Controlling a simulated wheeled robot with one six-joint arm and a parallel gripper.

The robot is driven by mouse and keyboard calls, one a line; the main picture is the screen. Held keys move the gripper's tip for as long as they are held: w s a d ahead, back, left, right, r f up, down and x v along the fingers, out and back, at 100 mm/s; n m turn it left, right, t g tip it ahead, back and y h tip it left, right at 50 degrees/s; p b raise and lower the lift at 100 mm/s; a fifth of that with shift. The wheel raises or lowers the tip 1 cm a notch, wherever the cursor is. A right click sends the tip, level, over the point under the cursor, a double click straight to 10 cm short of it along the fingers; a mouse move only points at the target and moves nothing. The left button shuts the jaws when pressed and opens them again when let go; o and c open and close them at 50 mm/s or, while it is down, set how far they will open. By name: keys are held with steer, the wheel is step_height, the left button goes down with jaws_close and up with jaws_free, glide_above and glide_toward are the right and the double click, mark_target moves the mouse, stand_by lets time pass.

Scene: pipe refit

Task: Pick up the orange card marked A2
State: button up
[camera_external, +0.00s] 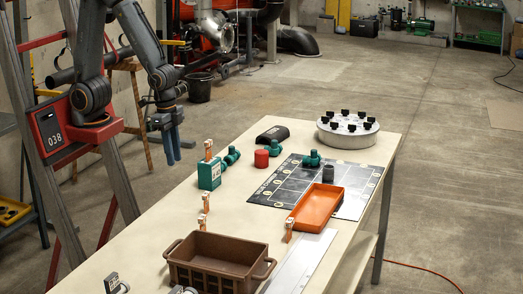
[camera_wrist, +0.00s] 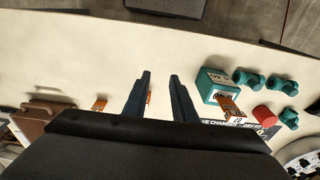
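Several small orange cards stand on the table, and I cannot read A2 on any of them. One orange card (camera_external: 208,149) (camera_wrist: 228,103) is at the green box (camera_external: 209,175) (camera_wrist: 214,84). Two orange cards (camera_external: 206,202) (camera_external: 202,221) stand nearer the brown crate, and another orange card (camera_external: 289,230) stands by the orange tray. In the wrist view one orange card (camera_wrist: 100,104) is left of the fingers, and another orange card (camera_wrist: 149,97) is partly hidden by the left finger. My gripper (camera_external: 172,159) (camera_wrist: 160,78) is open and empty, pointing down above the table's left edge.
A brown crate (camera_external: 178,256), an orange tray (camera_external: 318,211), a black mat (camera_external: 262,196), a red cylinder (camera_external: 261,159) and green fittings (camera_external: 232,156) sit on the table (camera_external: 165,225). A white round holder (camera_external: 347,140) is at the far end. The table's left side is mostly clear.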

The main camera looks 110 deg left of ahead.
steer(key=m+g+b, duration=0.1)
steer(key=m, duration=1.6)
glide_above(202, 217)
steer(key=f, duration=0.4)
steer(key=shift+a+f, duration=0.25)
steer(key=shift+a, duration=0.15)
steer(key=shift+w+d+f, duration=0.1)
steer(key=shift+f, duration=0.1)
steer(key=shift+d+f+p, duration=0.15)
steer(key=shift+f+p, duration=0.45)
steer(key=shift+f, duration=1.25)
steer(key=shift+d+f+p, duration=0.15)
steer(key=shift+f+p, duration=0.4)
steer(key=shift+f, duration=1.25)
steer(key=shift+c, duration=0.3)
jaws_close()
